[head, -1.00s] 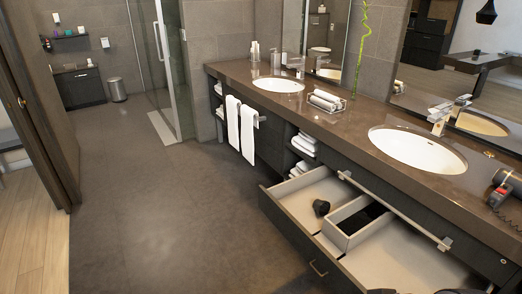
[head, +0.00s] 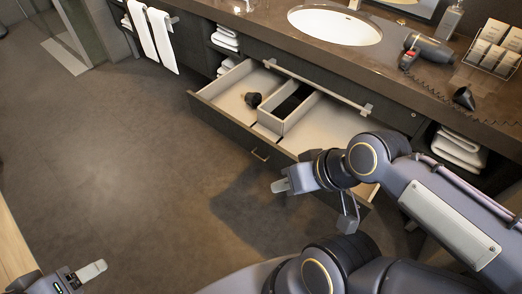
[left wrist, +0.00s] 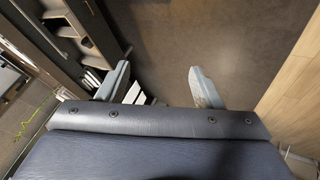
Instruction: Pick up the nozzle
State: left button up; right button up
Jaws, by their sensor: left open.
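A small dark nozzle-like piece (head: 253,99) lies in the left compartment of the open drawer (head: 225,115). A black cone-shaped piece (head: 464,97), also nozzle-like, sits on the counter below the hair dryer. I cannot tell which one the task names. My left gripper (head: 90,272) is at the lower left over the floor, far from both. In the left wrist view its two fingers (left wrist: 160,88) are apart with nothing between them. My right gripper (head: 282,186) hangs in front of the drawer, apart from both pieces; its jaw opening cannot be made out.
The floor (head: 120,160) at left is clear.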

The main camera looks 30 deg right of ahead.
aim_at(463, 96)
jog(key=z, duration=2.5)
jog(key=i+l, duration=0.1)
jog(key=i, duration=0.2)
jog(key=i+l+u, duration=0.25)
jog(key=i+u, duration=0.15)
jog(key=i, duration=0.15)
jog(key=i+l+u, duration=0.55)
jog(key=u, duration=0.25)
jog(key=l+u, duration=0.7)
jog(key=i+j, duration=0.05)
jog(key=j, duration=0.05)
